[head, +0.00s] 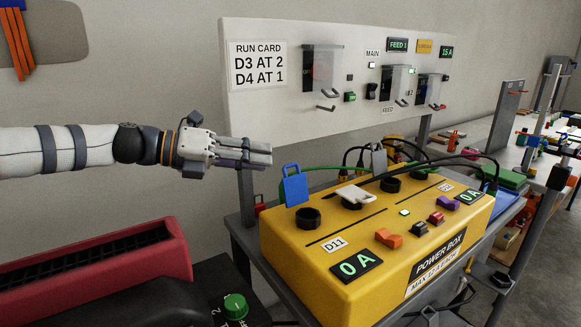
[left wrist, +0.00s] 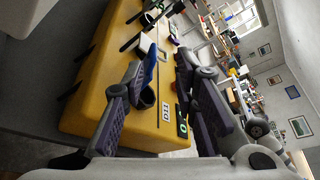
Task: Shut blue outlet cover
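The blue outlet cover (head: 294,187) stands raised at the back left of the yellow power box (head: 300,250), behind a round black outlet (head: 308,218) that is uncovered. My left gripper (head: 264,154) is up and to the left of the blue cover, seen nearly edge-on. In the left wrist view its two fingers (left wrist: 168,58) are apart, with nothing visibly gripped. The blue cover (left wrist: 151,66) shows there beside the left finger, partly hidden by it; I cannot tell whether they touch. My right gripper is not in view.
A white cover (head: 355,194) lies over the neighbouring outlet, and a grey cover (head: 378,158) stands raised farther back. Black cables loop behind the box. A panel (head: 265,100) with a run card stands behind. A red ridged case (head: 90,270) is at lower left.

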